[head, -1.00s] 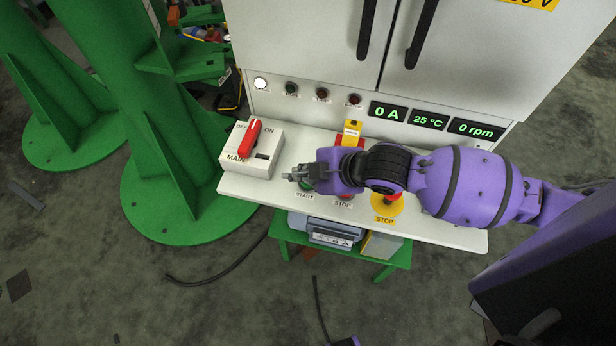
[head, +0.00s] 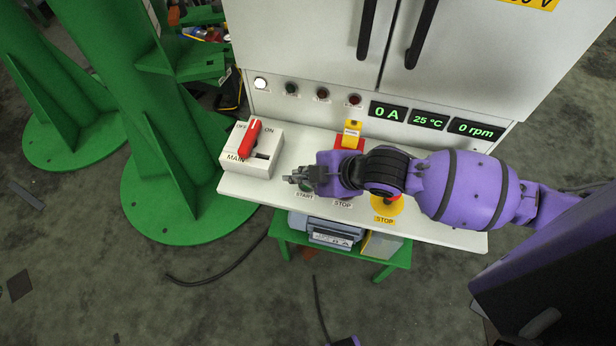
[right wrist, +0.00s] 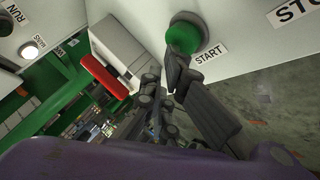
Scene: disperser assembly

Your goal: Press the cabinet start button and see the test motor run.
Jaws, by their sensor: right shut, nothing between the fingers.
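The green start button (right wrist: 184,38), labelled START, shows in the right wrist view on the cabinet's white ledge. In the head view its START label (head: 304,195) shows just below my gripper, which covers most of the button. My right gripper (head: 288,178) is shut and empty over the ledge. In the right wrist view its fingertips (right wrist: 172,72) overlap the button's lower edge; I cannot tell whether they touch it. The speed display (head: 477,130) reads 0 rpm and the current display (head: 387,112) reads 0 A. I cannot make out the test motor. My left gripper is out of view.
The main switch box (head: 260,160) with its red handle (head: 249,138) stands left of my gripper. A yellow-based stop button (head: 386,207) lies partly under my right arm. One white lamp (head: 260,83) is lit; three beside it look dark. A green column (head: 140,120) stands left.

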